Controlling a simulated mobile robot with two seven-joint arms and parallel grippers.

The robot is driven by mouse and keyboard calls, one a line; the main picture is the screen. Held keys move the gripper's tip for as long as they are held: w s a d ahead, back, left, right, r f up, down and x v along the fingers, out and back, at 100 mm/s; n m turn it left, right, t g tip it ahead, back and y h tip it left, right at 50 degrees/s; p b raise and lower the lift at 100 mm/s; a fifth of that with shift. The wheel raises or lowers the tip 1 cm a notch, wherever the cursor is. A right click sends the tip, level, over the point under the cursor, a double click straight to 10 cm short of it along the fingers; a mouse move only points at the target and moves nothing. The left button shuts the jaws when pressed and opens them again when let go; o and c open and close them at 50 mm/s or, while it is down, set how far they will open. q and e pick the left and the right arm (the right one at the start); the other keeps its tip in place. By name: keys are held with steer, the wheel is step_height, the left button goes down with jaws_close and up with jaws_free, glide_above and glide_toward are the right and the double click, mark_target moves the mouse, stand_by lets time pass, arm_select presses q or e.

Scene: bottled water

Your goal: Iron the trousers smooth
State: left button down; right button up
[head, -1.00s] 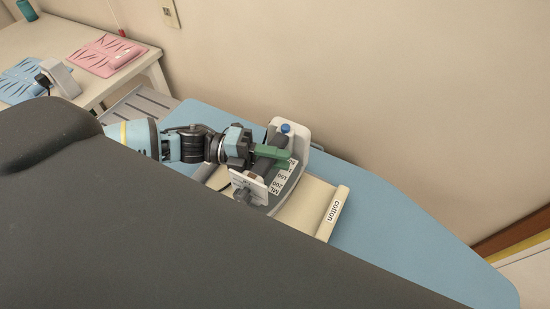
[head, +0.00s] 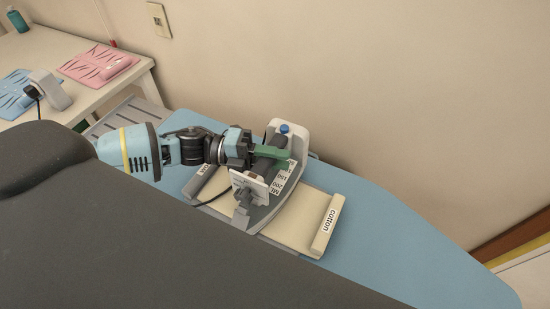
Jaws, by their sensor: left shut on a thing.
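The iron (head: 260,213) is white and grey, with a dark handle, a blue knob and a printed number scale. It stands on the cream cloth, which I take to be the trousers (head: 295,226), though their shape is hard to make out. The cloth lies on the light blue ironing board (head: 385,230). A raised bar labelled "cotton" (head: 328,225) runs along the cloth's right end, and a grey one (head: 206,181) lies at its left. My left gripper (head: 265,158) is shut on the iron's handle. The soleplate is hidden. My right gripper is not in view.
A white table (head: 50,48) at upper left holds a pink folded cloth (head: 98,64), a blue one (head: 14,88), a grey-white device with a black plug (head: 52,90) and a teal bottle (head: 18,20). The wall stands close behind the board, whose right part is clear.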

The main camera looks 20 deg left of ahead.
arm_select(q)
steer(key=shift+w+b, duration=0.4)
steer(key=shift+w, duration=1)
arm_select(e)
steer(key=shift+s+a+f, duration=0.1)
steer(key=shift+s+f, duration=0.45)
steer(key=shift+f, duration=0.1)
arm_select(q)
steer(key=shift+s+a, duration=0.1)
steer(key=shift+s+a, duration=0.2)
steer(key=shift+a, duration=0.15)
steer(key=shift+s+a, duration=0.6)
steer(key=shift+a, duration=0.25)
steer(key=shift+s+a, duration=0.2)
steer(key=shift+a, duration=0.05)
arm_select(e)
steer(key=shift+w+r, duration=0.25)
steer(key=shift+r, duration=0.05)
arm_select(q)
steer(key=shift+a, duration=0.1)
